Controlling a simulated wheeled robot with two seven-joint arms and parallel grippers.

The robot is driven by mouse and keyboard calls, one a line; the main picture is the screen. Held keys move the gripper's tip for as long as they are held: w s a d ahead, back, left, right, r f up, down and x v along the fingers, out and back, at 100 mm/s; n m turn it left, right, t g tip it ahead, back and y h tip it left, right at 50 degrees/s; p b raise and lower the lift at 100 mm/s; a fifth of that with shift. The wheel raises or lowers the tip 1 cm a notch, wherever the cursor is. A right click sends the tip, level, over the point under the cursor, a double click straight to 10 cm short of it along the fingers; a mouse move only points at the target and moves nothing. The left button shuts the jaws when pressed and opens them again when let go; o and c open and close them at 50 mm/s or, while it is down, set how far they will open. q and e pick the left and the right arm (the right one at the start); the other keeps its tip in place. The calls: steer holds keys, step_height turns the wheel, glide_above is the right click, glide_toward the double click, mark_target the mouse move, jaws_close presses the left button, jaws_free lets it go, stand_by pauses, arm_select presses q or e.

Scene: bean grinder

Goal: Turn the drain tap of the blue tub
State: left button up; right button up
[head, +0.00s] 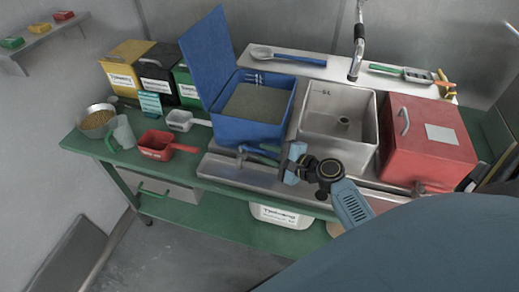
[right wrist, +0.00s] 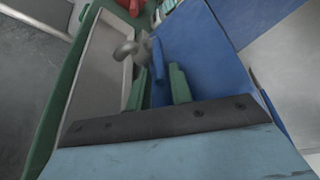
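The blue tub (head: 248,131) stands on the bench with its lid (head: 207,58) raised and a greyish fill inside. Its drain tap, a metal fitting (right wrist: 126,50) with a blue lever (right wrist: 158,62), is low on the tub's front. My right gripper (head: 264,154) is at the tub's front by the tap. In the right wrist view its two green fingers (right wrist: 159,82) stand apart with the blue lever between them. I cannot tell whether either finger touches the lever. My left gripper is not in view.
A metal sink tub (head: 338,141) and a closed red tub (head: 430,150) stand to the right. A steel trough (head: 225,172) runs along the front below the tap. A red scoop (head: 160,145) and white scoop (head: 180,121) lie left. A white container (head: 280,215) sits below.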

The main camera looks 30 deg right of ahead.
mark_target(266, 153)
steer(key=shift+x, duration=1.55)
steer(key=shift+c, duration=0.2)
jaws_close()
